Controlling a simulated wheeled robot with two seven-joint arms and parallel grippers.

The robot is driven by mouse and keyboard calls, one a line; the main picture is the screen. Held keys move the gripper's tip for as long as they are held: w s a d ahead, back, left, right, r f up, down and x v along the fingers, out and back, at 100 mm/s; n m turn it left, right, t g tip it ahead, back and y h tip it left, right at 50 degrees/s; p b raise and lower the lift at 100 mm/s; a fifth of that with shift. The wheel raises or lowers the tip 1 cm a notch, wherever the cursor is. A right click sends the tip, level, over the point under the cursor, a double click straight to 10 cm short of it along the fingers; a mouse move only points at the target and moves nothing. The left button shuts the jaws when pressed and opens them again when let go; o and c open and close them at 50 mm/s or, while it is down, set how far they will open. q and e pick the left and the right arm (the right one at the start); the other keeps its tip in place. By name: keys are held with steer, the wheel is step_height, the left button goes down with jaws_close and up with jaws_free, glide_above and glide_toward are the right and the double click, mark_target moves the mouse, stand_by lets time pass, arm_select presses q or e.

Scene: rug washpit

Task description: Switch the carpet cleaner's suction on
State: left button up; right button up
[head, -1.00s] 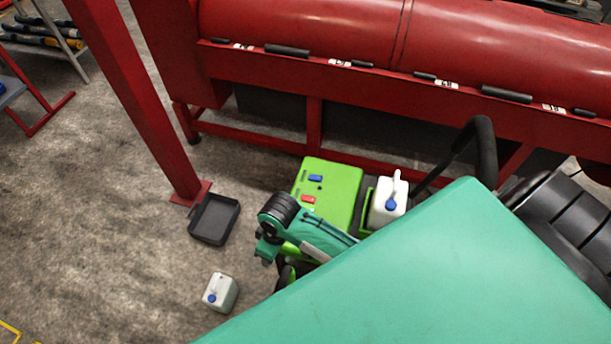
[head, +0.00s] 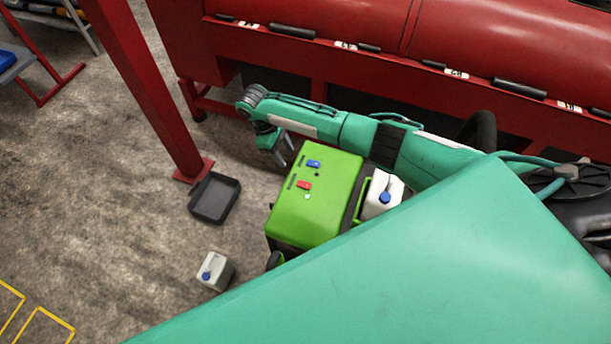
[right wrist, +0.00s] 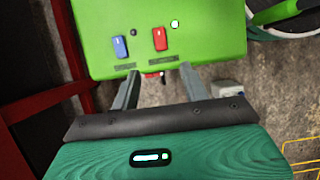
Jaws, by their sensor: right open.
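The carpet cleaner (head: 318,215) is a bright green box. Its top carries a blue rocker switch (head: 313,163) and a red rocker switch (head: 304,185), side by side. Both also show in the right wrist view, blue (right wrist: 120,46) and red (right wrist: 159,38). A small round lamp beside the red switch looks white; the one beside the blue switch is dark. The labels are too small to read. My right gripper (head: 284,158) is open and empty, beside the cleaner's far-left edge. In the right wrist view its fingers (right wrist: 160,72) point toward the panel, apart from the switches. My left gripper is out of view.
A white jug with a blue cap (head: 383,195) sits at the cleaner's right side. Another white jug (head: 214,271) and a black tray (head: 226,187) lie on the floor to the left. A red post (head: 150,90) and red machine frame stand behind.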

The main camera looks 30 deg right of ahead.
mark_target(304, 184)
steer(key=x, duration=1.3)
steer(key=shift+s+d+f+b, duration=0.1)
steer(key=shift+s+f+b, duration=0.15)
steer(key=shift+b, duration=0.05)
steer(key=c, duration=1)
